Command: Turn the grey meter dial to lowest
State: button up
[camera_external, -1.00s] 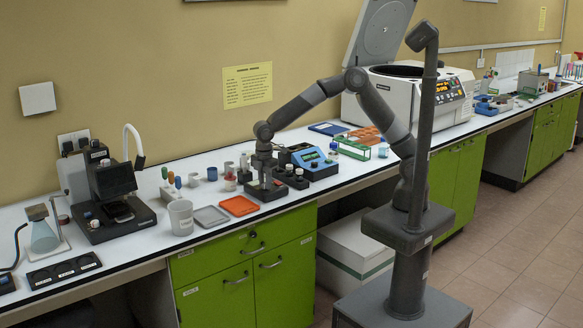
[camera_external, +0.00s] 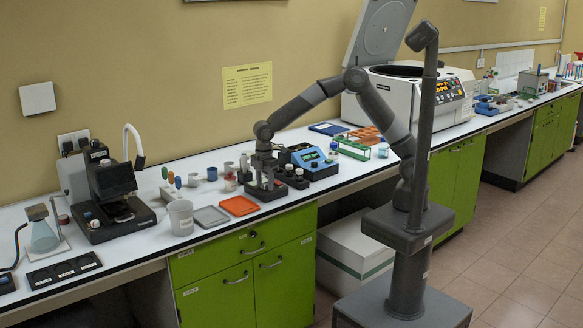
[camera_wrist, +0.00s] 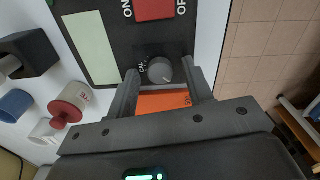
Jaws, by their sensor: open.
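The grey meter dial (camera_wrist: 159,70) is a round knob with a pale pointer line on a dark panel, with "CAL" lettering to its left in the wrist view. The dark meter (camera_wrist: 120,22) also has a red ON/OFF switch (camera_wrist: 154,9) and a pale greenish panel (camera_wrist: 91,48). My gripper (camera_wrist: 161,77) is open, with one finger on each side of the dial and visible gaps between. Whether a finger touches it is unclear. In the external view my gripper (camera_external: 267,186) points down over the meter on the bench, largely hiding the meter and dial.
An orange tray (camera_external: 239,206) and a grey tray (camera_external: 211,217) lie left of my gripper. Dark knob-topped items (camera_external: 296,180) and a blue device (camera_external: 313,162) stand close on the right. A red-capped jar (camera_wrist: 67,112) is nearby. The bench front edge is close.

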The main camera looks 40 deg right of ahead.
jog(key=shift+r, duration=0.1)
notch_tip(320, 180, up, 11)
jog(key=shift+f, duration=0.2)
dwell(0.6)
